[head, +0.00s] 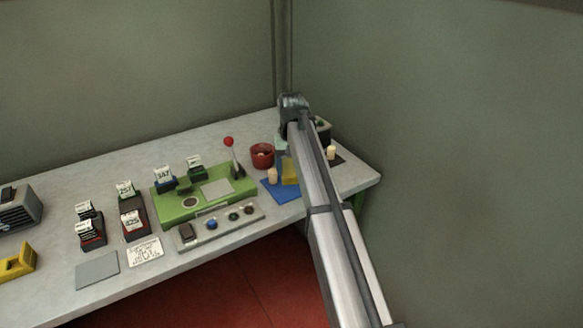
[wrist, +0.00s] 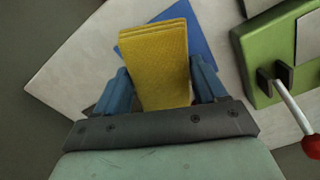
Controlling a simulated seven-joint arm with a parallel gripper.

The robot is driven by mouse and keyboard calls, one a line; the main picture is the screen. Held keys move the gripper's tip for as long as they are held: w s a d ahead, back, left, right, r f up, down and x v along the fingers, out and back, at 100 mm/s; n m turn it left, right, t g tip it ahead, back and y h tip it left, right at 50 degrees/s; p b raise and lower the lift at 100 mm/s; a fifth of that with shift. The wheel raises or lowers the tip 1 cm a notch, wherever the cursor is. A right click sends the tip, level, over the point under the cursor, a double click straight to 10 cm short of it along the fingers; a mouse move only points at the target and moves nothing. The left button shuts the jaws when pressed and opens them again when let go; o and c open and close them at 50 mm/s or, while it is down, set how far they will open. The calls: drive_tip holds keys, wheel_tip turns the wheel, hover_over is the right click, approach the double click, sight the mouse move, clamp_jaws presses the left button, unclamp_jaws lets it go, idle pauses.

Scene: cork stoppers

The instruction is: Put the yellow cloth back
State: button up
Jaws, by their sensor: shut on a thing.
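The yellow cloth (wrist: 155,65) looks like a thick folded pad with layered edges. In the wrist view it stands between the two blue fingers of my gripper (wrist: 161,85), which is shut on it. Part of the cloth (head: 290,170) also shows in the head view, beside my arm and over the blue mat (head: 284,192). The blue mat also shows behind the cloth in the wrist view (wrist: 202,47). Whether the cloth touches the mat is unclear. My arm hides the fingers in the head view.
A cork stopper (head: 272,175) stands by the mat's left side, and another (head: 331,153) is right of my arm. A red bowl (head: 262,155) and a green machine (head: 205,198) with a red-knobbed lever (head: 231,150) are to the left. The table's right corner (head: 365,180) is bare.

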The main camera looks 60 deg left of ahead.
sight(292, 168)
drive_tip(key=shift+f, duration=0.25)
drive_tip(key=shift+f, duration=0.55)
drive_tip(key=o, duration=1.2)
wheel_tip(292, 168, up, 13)
idle(0.4)
